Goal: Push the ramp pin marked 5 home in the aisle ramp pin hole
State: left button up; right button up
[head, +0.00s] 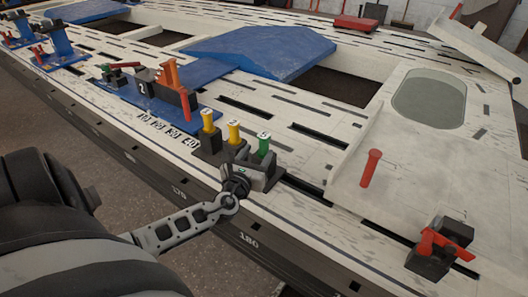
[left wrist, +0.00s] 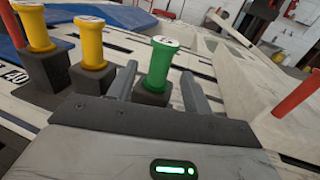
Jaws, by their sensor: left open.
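A green pin (head: 264,145) with a pale marked cap stands upright in a dark block at the right end of a row of pins. The mark is too small to read surely. In the left wrist view the green pin (left wrist: 162,60) stands between the fingers of my left gripper (left wrist: 158,80), with a gap visible on its left side. In the head view my left gripper (head: 262,166) is low at this pin, open. Its hold on the pin is not closed. I cannot make out the aisle ramp pin hole or how deep the pin sits. My right gripper is out of view.
Two yellow pins (head: 207,121) (head: 234,132) stand close left of the green one. A red post (head: 370,168) rises to the right, and a red-handled clamp (head: 440,246) sits lower right. A blue fixture (head: 160,98) with an orange handle stands farther left.

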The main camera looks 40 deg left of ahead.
aim_at(262, 146)
pick_arm(q)
jog(key=b+x, duration=0.1)
jog(key=x, duration=0.4)
jog(key=shift+w, duration=0.15)
jog(key=shift+r, duration=0.15)
grip_shut()
